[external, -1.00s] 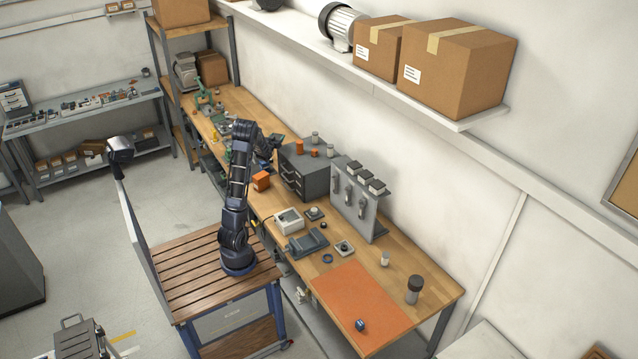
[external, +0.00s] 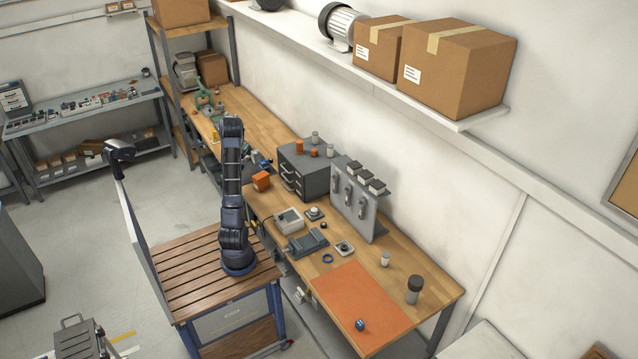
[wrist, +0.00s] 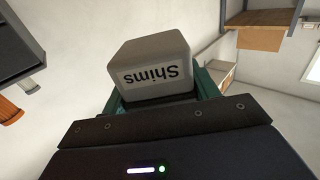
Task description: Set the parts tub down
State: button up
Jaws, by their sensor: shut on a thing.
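In the wrist view, my gripper (wrist: 160,90) is shut on a pale grey parts tub (wrist: 150,52), with a green finger on either side of it. The tub's label reads "Shims" and appears upside down in this view. The tub's underside contact and contents cannot be seen.
Bare wood shows beside the mat.

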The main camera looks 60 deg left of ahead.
jog(key=shift+s+a+f, duration=0.15)
jog(key=shift+s, duration=0.4)
jog(key=shift+s+f, duration=0.15)
jog(key=shift+f, duration=0.15)
notch_tip(320, 180, down, 20)
jog(key=shift+r, duration=0.25)
jog(key=shift+f, duration=0.1)
jog(key=o, duration=1.1)
jog(key=shift+o, duration=0.3)
jog(key=v, duration=1.2)
